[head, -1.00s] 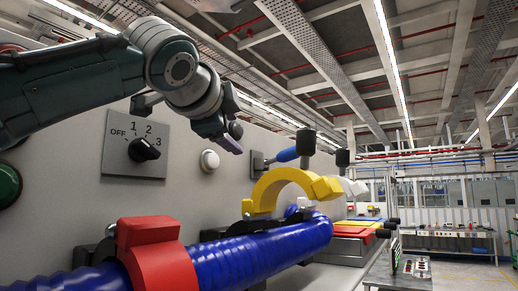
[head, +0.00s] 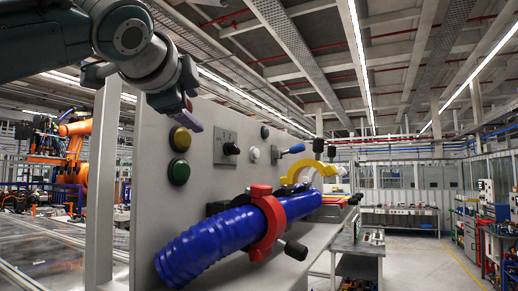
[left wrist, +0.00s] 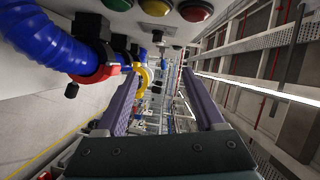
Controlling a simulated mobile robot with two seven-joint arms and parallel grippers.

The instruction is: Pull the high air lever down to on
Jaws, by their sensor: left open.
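A lever with a blue grip (head: 292,149) sits high on the grey panel, on a small plate right of the white button. Its grip points right and slightly up from the plate. My left gripper (head: 192,118) is in front of the panel's upper left, near the yellow and green buttons and well left of the lever. It touches nothing that I can see. In the left wrist view its two purple fingers (left wrist: 160,102) stand wide apart with nothing between them. My right gripper is in neither view.
A rotary switch (head: 230,149) lies between my left gripper and the lever. A blue hose (head: 205,243) with a red clamp (head: 268,222) and a yellow clamp (head: 299,171) juts out below. Open floor lies to the right, beyond a grey bench (head: 358,250).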

